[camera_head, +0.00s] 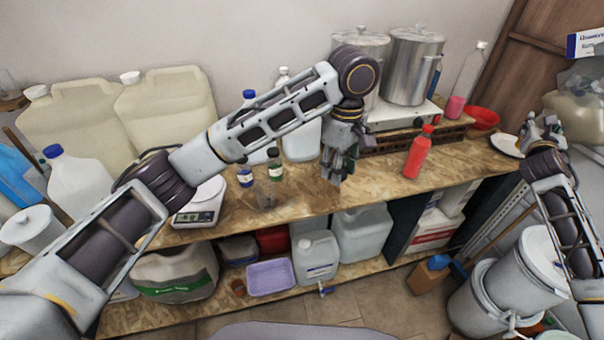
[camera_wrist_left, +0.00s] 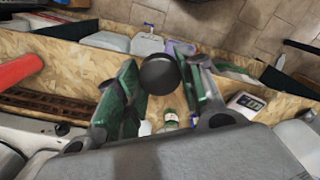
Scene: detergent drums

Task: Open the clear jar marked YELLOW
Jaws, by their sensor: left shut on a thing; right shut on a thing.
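My left gripper (camera_head: 340,170) hangs above the workbench, left of the red bottle. In the left wrist view it (camera_wrist_left: 165,85) is shut on a round black lid (camera_wrist_left: 159,75), seen from above; whether a jar is under it I cannot tell. I cannot read the word YELLOW anywhere. My right gripper (camera_head: 541,127) is at the right end of the bench, near the white plate. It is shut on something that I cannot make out.
Small bottles (camera_head: 275,164) and a scale (camera_head: 200,203) stand left on the bench (camera_head: 310,202). The red bottle (camera_head: 418,152) is right of my left gripper. Behind are steel pots (camera_head: 411,66). A red bowl (camera_head: 482,121) and white plate (camera_head: 506,145) lie to the right.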

